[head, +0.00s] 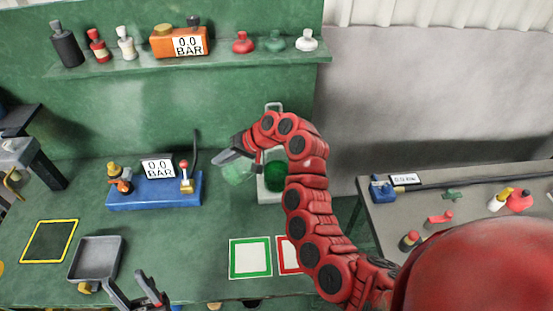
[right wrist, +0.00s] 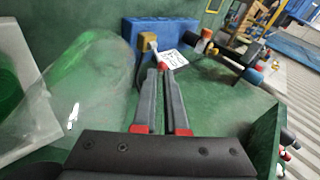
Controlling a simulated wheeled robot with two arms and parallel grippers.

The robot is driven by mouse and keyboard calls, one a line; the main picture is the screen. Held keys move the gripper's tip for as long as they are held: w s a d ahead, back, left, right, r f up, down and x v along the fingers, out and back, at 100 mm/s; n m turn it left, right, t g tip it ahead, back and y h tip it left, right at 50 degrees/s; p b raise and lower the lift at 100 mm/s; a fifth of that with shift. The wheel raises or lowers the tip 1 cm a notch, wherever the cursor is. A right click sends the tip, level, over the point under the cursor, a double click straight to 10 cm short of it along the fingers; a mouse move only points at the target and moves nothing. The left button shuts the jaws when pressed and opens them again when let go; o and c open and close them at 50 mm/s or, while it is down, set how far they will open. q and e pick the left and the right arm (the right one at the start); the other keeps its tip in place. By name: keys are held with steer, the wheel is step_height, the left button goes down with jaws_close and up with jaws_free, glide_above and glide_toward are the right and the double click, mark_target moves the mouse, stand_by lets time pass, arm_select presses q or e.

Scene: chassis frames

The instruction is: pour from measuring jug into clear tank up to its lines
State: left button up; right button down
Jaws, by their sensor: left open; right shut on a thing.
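My right gripper (head: 236,153) is shut on the clear measuring jug (head: 238,173), which looks tilted beside the tank. In the right wrist view the jug (right wrist: 98,75) is a large transparent shape left of the gripper fingers (right wrist: 166,85); where they grip it is unclear. The clear tank (head: 276,176) holds green liquid in front of a pale upright panel, partly hidden by my red right arm. Its lines and exact level are not readable. Green also shows at the left edge of the right wrist view. My left gripper (head: 136,290) is open and empty at the bench's front edge.
A blue unit (head: 155,192) with a 0.0 BAR display stands left of the jug. A grey tray (head: 96,257), a yellow-edged square (head: 49,240) and a green-edged square (head: 250,257) are in front. A shelf (head: 180,63) with bottles runs above. A side table is at right.

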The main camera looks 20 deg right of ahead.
steer(key=shift+d+r+y, duration=0.3)
steer(key=shift+r+y, duration=0.1)
steer(key=shift+r, duration=0.2)
steer(key=shift+d+r+y, duration=0.25)
steer(key=shift+r+y, duration=0.15)
steer(key=shift+r, duration=0.2)
steer(key=shift+d+r+p, duration=0.15)
steer(key=shift+r+p, duration=0.15)
steer(key=shift+r+y, duration=0.1)
steer(key=shift+y, duration=0.2)
steer(key=shift+d+r+m+y, duration=0.25)
steer(key=shift+r+m+y, duration=0.05)
steer(key=shift+y, duration=0.1)
steer(key=shift+d+r+y, duration=0.3)
steer(key=shift+d+r, duration=0.05)
steer(key=shift+r, duration=0.05)
